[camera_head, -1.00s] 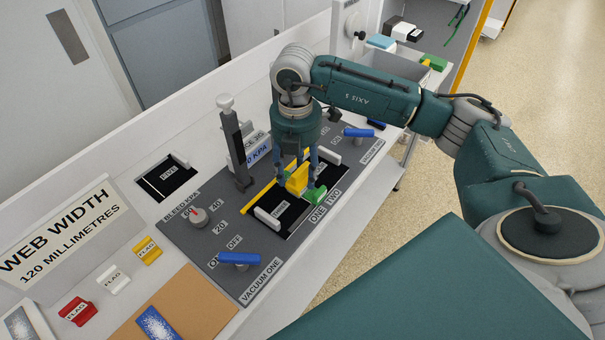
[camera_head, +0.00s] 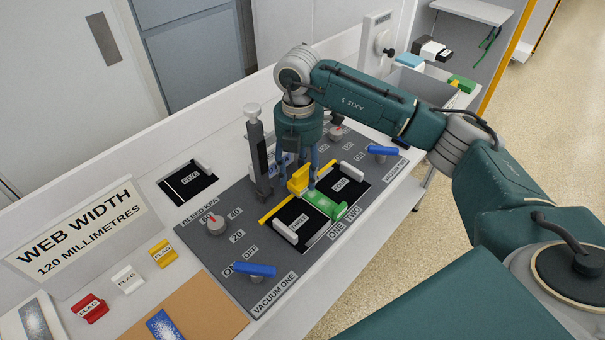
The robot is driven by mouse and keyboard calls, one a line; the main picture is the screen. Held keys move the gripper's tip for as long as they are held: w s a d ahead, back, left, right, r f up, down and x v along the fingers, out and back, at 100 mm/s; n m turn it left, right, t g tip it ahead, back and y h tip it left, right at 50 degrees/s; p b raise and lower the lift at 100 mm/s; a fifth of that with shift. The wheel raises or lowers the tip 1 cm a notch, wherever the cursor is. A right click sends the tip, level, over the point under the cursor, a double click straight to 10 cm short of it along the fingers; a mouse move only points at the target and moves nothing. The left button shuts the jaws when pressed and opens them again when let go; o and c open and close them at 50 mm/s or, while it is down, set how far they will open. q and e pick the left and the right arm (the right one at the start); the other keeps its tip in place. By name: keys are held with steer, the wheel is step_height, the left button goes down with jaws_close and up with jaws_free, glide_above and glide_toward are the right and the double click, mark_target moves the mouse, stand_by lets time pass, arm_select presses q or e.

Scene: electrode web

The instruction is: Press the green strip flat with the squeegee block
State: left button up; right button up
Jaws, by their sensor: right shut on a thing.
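The green strip (camera_head: 325,205) lies across the seam between two black plates on the grey panel. Its near right end has a raised green tab. My right gripper (camera_head: 305,180) points down and is shut on the yellow squeegee block (camera_head: 298,181). The block is at the far left end of the strip, close to a yellow line. I cannot tell whether the block touches the strip. The gripper's fingers partly hide the block's right side. My left gripper is not in view.
A dark upright post (camera_head: 259,155) stands just left of the gripper. White bars (camera_head: 285,233) stand on the black plates. Blue levers (camera_head: 255,269) and a knob (camera_head: 216,224) rise from the panel. Coloured flags (camera_head: 162,254) lie to the left. The panel's front edge is clear.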

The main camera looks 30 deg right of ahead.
steer(key=shift+r+p, duration=2.05)
steer(key=shift+r, duration=1)
step_height(320, 180, up, 3)
steer(key=shift+p, duration=1)
steer(key=shift+f, duration=0.2)
steer(key=shift+f+b, duration=2.35)
steer(key=shift+f, duration=1.1)
steer(key=shift+f+b, duration=0.65)
steer(key=shift+f, duration=0.35)
steer(key=shift+s, duration=0.1)
